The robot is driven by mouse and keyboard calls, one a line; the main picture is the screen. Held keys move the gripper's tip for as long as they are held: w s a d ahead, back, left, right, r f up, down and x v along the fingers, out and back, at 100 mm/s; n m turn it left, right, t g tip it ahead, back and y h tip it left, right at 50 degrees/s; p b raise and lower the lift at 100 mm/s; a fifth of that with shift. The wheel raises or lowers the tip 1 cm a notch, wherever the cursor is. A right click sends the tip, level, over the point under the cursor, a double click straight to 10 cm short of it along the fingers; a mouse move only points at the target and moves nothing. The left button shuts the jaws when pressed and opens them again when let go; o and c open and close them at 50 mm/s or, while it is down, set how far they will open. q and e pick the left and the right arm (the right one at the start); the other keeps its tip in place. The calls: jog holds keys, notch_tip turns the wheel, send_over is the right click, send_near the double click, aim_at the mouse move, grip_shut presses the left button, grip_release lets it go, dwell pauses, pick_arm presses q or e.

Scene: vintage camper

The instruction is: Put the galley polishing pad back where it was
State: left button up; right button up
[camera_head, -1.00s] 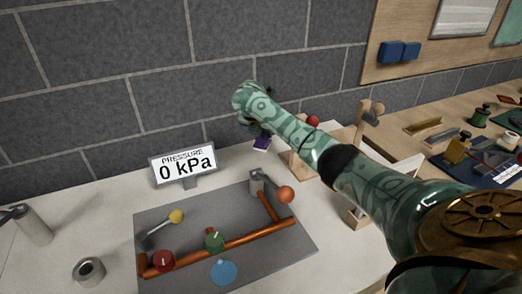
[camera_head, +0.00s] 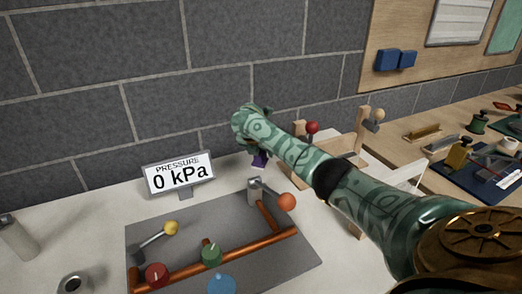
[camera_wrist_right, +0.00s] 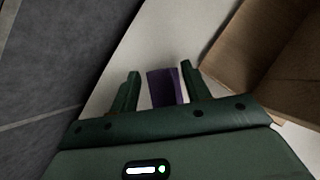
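The galley polishing pad, a small purple block (camera_head: 259,160), shows just below my right gripper (camera_head: 252,142), near the wall at the back of the white table. In the right wrist view the purple pad (camera_wrist_right: 165,88) stands between the two green fingers of my right gripper (camera_wrist_right: 161,75). A narrow gap shows between the pad and the left finger, and a smaller one at the right finger. The pad's lower end is hidden by the palm. Whether it touches the table is unclear. My left gripper is out of view.
A grey board with orange pipes and coloured knobs (camera_head: 300,262) lies in front. A pressure display (camera_head: 180,177) reading 0 kPa stands left of the gripper. A wooden frame with a red ball (camera_head: 312,128) is close on the right. The brick wall (camera_head: 150,100) is right behind.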

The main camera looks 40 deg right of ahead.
jog(key=shift+r, duration=0.1)
jog(key=shift+a+r, duration=0.15)
jog(key=shift+r, duration=0.25)
jog(key=p+v, duration=0.7)
jog(key=v, duration=0.4)
jog(key=shift+a, duration=0.15)
jog(key=shift+s+r, duration=0.1)
jog(key=shift+s, duration=0.05)
